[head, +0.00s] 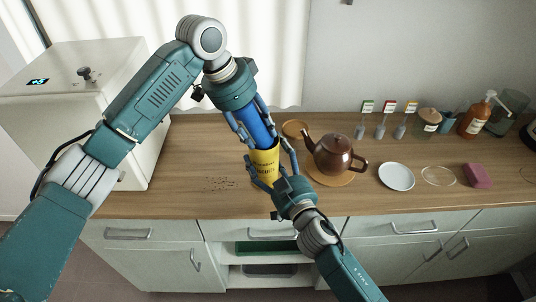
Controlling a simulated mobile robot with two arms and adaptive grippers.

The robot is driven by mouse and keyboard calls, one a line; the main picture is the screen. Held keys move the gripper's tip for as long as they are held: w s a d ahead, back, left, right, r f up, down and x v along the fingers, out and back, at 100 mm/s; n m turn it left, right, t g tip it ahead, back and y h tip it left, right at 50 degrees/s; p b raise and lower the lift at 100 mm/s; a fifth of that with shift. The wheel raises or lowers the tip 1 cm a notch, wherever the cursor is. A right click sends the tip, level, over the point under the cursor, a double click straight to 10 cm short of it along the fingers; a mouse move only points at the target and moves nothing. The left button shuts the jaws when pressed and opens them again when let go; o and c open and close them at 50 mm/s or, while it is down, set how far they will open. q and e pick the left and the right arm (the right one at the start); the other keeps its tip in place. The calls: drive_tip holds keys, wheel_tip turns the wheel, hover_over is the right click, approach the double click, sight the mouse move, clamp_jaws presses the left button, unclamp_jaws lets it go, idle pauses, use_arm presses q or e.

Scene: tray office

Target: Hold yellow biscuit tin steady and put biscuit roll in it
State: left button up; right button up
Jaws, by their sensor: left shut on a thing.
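The yellow biscuit tin (265,164) stands on the wooden counter near the middle, with dark lettering on its side. My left gripper (257,128) comes down from above and is shut on the blue biscuit roll (260,135). The roll's lower end meets the tin's mouth; I cannot tell how far inside it is. My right gripper (271,168) reaches in from the front, with one finger on each side of the tin. Whether its fingers press on the tin is not clear.
A brown teapot (334,154) stands on a round mat close right of the tin. A small round wooden disc (295,129) lies behind. A white plate (397,176) and a pink block (478,175) lie farther right. A white box-like appliance (75,90) stands left. Dark crumbs (222,184) lie left of the tin.

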use_arm(q)
drive_tip(key=o, duration=1.4)
drive_tip(key=shift+a+f, duration=0.2)
drive_tip(key=shift+f, duration=0.9)
use_arm(e)
drive_tip(key=shift+s+a+r, duration=0.15)
drive_tip(key=shift+a+r, duration=0.05)
drive_tip(key=shift+a, duration=0.1)
use_arm(q)
drive_tip(key=shift+w+d, duration=0.2)
drive_tip(key=shift+w, duration=0.05)
use_arm(e)
drive_tip(key=shift+w+d+f, duration=0.15)
drive_tip(key=shift+w+f, duration=0.05)
drive_tip(key=shift+w, duration=0.05)
use_arm(q)
drive_tip(key=shift+s+r, duration=0.1)
drive_tip(key=shift+r, duration=0.05)
drive_tip(key=shift+r, duration=0.1)
drive_tip(key=v, duration=1.2)
use_arm(e)
drive_tip(key=shift+d, duration=0.1)
drive_tip(key=o, duration=1.2)
